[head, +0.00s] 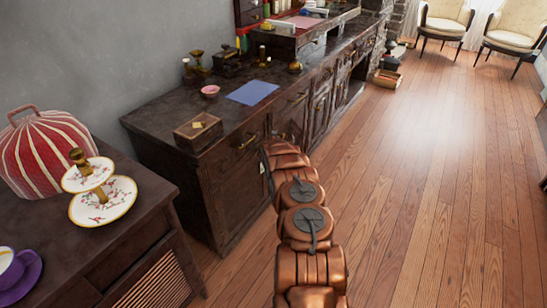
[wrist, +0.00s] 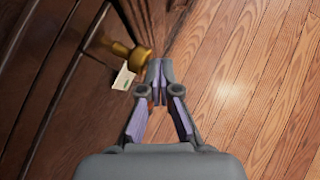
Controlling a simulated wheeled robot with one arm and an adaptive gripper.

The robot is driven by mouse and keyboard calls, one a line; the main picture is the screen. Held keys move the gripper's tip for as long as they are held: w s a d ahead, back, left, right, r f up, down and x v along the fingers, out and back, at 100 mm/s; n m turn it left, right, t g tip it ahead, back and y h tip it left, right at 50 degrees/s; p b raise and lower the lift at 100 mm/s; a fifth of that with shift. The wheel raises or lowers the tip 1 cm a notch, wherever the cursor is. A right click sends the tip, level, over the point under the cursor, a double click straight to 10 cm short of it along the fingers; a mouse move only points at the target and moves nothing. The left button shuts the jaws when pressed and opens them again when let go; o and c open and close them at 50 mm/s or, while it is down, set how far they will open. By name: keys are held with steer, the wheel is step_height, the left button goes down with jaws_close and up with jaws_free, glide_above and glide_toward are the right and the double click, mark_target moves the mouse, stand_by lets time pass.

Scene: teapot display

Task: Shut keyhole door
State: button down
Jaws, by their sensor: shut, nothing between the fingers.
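The dark wooden cabinet (head: 235,190) stands along the wall in the head view, and my arm covers part of its front. In the wrist view a dark wood panel (wrist: 55,75) fills the left side. A brass knob or key (wrist: 130,55) sticks out from it, with a small pale tag (wrist: 123,77) hanging below. My gripper (wrist: 158,70) is shut and empty, its fingertips just right of the brass piece; I cannot tell if they touch it. The head view does not show the fingers, and I cannot tell how far the door stands open.
A wooden box (head: 198,130), a pink bowl (head: 210,91) and a blue sheet (head: 252,92) lie on the cabinet top. A nearer side table (head: 130,225) carries a tiered plate stand (head: 104,200). The wooden floor (head: 420,190) to the right is clear.

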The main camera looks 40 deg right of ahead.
steer(key=shift+w+a+r, duration=0.15)
steer(key=shift+w, duration=0.25)
steer(key=s+d+r+b, duration=0.2)
steer(key=s+r+b, duration=0.4)
steer(key=s, duration=0.5)
steer(key=shift+s+r+b, duration=0.25)
steer(key=shift+s+b, duration=0.05)
steer(key=shift+b, duration=0.3)
stand_by(0.3)
